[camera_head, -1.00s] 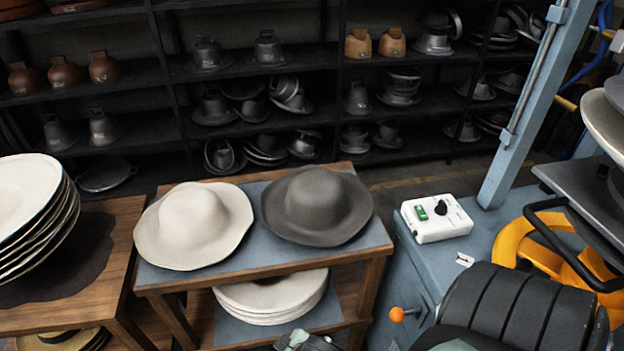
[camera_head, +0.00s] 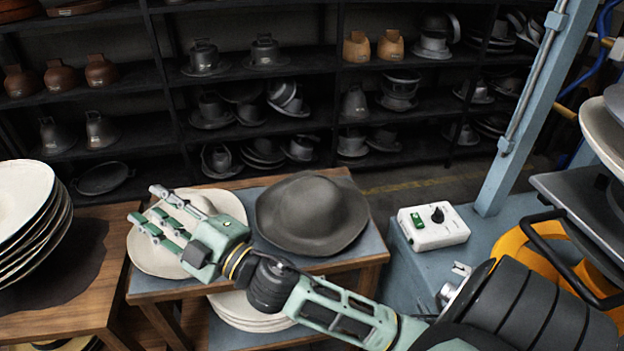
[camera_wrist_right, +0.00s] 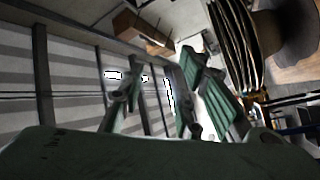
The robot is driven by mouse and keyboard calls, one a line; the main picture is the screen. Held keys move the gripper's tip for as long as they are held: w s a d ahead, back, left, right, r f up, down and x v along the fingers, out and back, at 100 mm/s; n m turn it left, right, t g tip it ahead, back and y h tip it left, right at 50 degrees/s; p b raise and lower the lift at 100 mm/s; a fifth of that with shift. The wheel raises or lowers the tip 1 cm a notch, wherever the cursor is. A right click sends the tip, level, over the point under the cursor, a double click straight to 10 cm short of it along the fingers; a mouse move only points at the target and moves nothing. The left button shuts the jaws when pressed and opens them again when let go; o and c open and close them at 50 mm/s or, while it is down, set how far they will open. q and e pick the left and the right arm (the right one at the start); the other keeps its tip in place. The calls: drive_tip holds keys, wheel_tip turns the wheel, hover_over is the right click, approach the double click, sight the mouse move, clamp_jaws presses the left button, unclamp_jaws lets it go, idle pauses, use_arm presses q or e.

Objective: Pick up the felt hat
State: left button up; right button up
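Two felt hats lie on the blue-topped wooden table (camera_head: 240,267). The cream felt hat (camera_head: 148,255) is on the left, and my right gripper covers much of its crown and brim. The dark grey felt hat (camera_head: 313,208) is on the right, fully in sight. My right gripper (camera_head: 147,204) reaches across from the lower right over the cream hat, its fingers spread and empty, pointing left. Whether it touches the hat cannot be told. In the right wrist view its fingers (camera_wrist_right: 160,85) are apart with nothing between them. My left gripper is out of view.
A stack of cream hats (camera_head: 32,215) stands on a wooden table at left and shows beside my fingers in the right wrist view (camera_wrist_right: 236,45). More cream hats (camera_head: 250,312) lie on the lower shelf. A white control box (camera_head: 432,228) sits at right. Dark shelves of hat moulds fill the back.

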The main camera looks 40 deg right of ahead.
drive_tip(key=s+a+r+n+g+y, duration=0.2)
drive_tip(key=a+r+n+g+y, duration=0.3)
drive_tip(key=a+n+y, duration=0.65)
drive_tip(key=n+g+h, duration=1.1)
drive_tip(key=g+h, duration=0.4)
drive_tip(key=h, duration=0.3)
hover_over(273, 242)
wheel_tip(273, 242, down, 20)
wheel_tip(273, 242, down, 6)
drive_tip(key=shift+f+p, duration=0.1)
drive_tip(key=shift+p, duration=0.9)
drive_tip(key=shift+f, duration=0.35)
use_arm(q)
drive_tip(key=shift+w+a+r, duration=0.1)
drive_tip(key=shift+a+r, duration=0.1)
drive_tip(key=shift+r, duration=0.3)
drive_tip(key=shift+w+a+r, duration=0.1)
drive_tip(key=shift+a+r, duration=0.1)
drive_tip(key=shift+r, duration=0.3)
